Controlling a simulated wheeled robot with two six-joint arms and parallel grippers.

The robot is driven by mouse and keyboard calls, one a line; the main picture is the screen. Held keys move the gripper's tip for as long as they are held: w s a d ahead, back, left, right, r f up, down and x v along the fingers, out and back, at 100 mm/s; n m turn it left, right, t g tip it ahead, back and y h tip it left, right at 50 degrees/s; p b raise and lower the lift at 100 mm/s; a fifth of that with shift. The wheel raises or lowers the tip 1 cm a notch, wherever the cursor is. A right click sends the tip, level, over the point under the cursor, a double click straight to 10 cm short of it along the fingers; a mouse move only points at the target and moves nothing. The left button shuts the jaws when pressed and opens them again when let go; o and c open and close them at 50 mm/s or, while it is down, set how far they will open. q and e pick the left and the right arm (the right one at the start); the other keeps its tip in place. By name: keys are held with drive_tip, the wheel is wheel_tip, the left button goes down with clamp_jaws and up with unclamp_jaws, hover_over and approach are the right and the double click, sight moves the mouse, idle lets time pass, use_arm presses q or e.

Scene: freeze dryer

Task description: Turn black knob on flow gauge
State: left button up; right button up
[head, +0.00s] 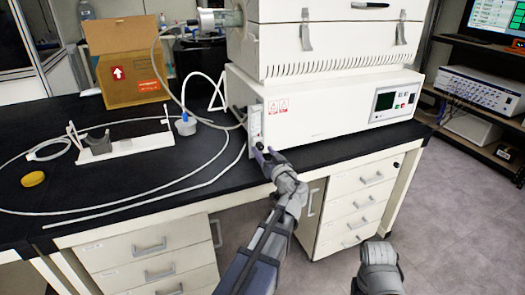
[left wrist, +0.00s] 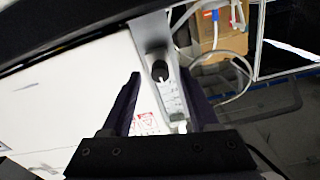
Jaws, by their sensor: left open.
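The flow gauge (head: 255,122) is a narrow upright panel on the left front of the white machine. It also shows in the left wrist view (left wrist: 174,98), where its round black knob (left wrist: 160,71) is clear. My left gripper (head: 266,155) is at the lower end of the gauge in the head view. In the left wrist view its two dark fingers (left wrist: 160,98) are apart, with the gauge and knob seen between them. The knob looks just beyond the fingertips; I cannot tell whether they touch it. My right gripper is not in view; only a grey part of my right arm shows.
The white machine (head: 320,112) stands on the black bench (head: 120,195), with a furnace-like box (head: 335,40) on top. Thin tubing, a white stand (head: 125,146), a yellow disc (head: 33,179) and a cardboard box (head: 128,65) lie to the left. Drawers are below.

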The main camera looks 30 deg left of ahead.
use_arm(q)
drive_tip(key=shift+x, duration=0.85)
clamp_jaws()
